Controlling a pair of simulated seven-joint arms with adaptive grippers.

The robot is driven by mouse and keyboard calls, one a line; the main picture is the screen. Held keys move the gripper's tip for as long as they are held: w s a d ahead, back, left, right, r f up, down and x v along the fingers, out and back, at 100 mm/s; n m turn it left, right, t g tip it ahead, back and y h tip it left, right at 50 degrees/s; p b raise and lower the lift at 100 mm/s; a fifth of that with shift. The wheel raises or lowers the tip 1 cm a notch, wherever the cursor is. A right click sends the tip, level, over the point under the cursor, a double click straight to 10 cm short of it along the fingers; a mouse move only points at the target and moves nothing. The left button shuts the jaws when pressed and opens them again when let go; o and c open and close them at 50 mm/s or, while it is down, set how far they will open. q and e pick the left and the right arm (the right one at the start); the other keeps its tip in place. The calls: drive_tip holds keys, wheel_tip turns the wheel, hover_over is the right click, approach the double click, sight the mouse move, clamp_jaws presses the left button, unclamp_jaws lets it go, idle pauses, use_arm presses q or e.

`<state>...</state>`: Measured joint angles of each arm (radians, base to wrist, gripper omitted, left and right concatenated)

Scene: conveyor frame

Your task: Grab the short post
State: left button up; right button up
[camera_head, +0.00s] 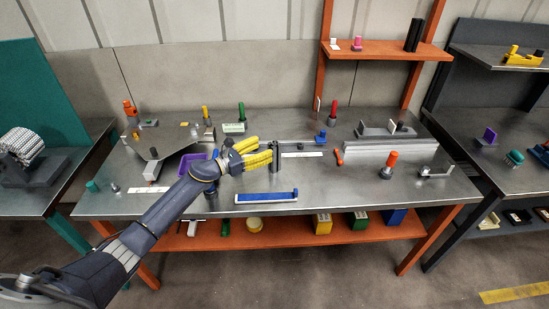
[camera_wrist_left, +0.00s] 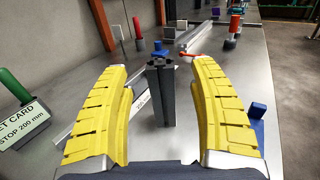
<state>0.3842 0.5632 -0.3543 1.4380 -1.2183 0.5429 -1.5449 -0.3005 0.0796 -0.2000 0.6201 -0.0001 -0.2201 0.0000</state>
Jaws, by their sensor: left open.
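A dark grey upright post (camera_wrist_left: 160,95), which looks like the short post, stands on the metal table in the left wrist view, between my two yellow fingers. In the head view the post (camera_head: 275,157) shows narrowly just beyond the fingertips. My left gripper (camera_head: 264,150) is open, its fingers spread on either side of the post with gaps visible, so I see no contact. In the left wrist view the gripper (camera_wrist_left: 162,68) points along the table toward the post. My right gripper is not in view.
A blue-edged rail (camera_head: 266,197) lies near the table's front. A purple tray (camera_head: 190,162) is left of my gripper. A green-handled piece (camera_head: 242,112) with a card stands behind. An orange-topped post (camera_head: 389,164) and a long grey block (camera_head: 390,152) stand to the right.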

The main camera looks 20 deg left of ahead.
sight(270, 146)
use_arm(q)
drive_tip(key=shift+f+x, duration=0.15)
drive_tip(key=shift+x, duration=1.25)
drive_tip(key=shift+f+x, duration=0.1)
drive_tip(key=shift+x, duration=1.25)
drive_tip(key=shift+c, duration=0.4)
clamp_jaws()
